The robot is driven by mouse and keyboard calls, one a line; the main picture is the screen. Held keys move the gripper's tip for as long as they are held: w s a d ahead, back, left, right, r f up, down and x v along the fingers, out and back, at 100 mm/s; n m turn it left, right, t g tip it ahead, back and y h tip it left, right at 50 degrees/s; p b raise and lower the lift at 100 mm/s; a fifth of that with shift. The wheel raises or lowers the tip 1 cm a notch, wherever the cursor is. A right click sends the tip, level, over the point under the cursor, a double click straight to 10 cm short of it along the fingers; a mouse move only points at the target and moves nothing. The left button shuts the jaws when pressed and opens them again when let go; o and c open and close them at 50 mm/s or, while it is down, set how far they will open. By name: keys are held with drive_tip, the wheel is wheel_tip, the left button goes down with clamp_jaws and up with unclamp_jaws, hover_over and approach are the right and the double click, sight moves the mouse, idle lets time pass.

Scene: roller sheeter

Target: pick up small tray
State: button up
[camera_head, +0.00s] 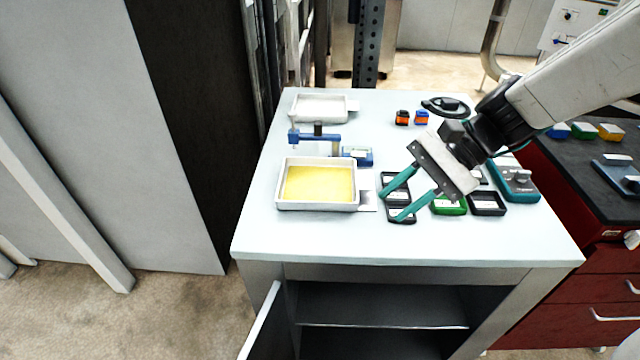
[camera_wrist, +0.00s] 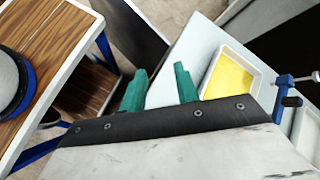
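A small white tray (camera_head: 279,193) with a yellow bottom sits on the light table, left of the middle. It also shows in the wrist view (camera_wrist: 254,69), right of my fingers. A second tray (camera_head: 319,108), white and empty-looking, lies at the table's back left. My gripper (camera_head: 390,202) has two teal fingers spread apart, with nothing seen between them. It hangs to the right of the yellow-bottomed tray, apart from it and over some dark small devices. In the wrist view my gripper (camera_wrist: 160,88) also shows its fingers open.
A blue clamp-like tool (camera_head: 318,138) stands just behind the yellow-bottomed tray. Dark and green small boxes (camera_head: 449,205) and a teal meter (camera_head: 515,182) lie on the right. Bare tabletop (camera_head: 330,237) runs along the front. A red cabinet (camera_head: 575,230) stands right of the table.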

sight(361, 217)
drive_tip(key=w+a+f+m+t+y, duration=0.1)
drive_tip(key=w+f+m, duration=0.2)
drive_tip(key=w+a+f+m+y, duration=0.1)
drive_tip(key=w+f+m+y, duration=0.1)
drive_tip(key=w+f+m, duration=0.1)
drive_tip(key=w+a+f+m+t+y, duration=0.1)
drive_tip(key=w+f+m, duration=0.2)
drive_tip(key=w, duration=0.2)
drive_tip(key=shift+a+f+t, duration=0.3)
drive_tip(key=shift+a+f, duration=0.05)
drive_tip(key=shift+f, duration=0.05)
drive_tip(key=shift+a+f+m+y, duration=0.2)
drive_tip(key=shift+f+m+y, duration=0.05)
drive_tip(key=shift+m+y, duration=0.05)
drive_tip(key=x, duration=0.5)
drive_tip(key=w+x, duration=0.1)
drive_tip(key=x, duration=0.1)
drive_tip(key=shift+f, duration=0.25)
clamp_jaws()
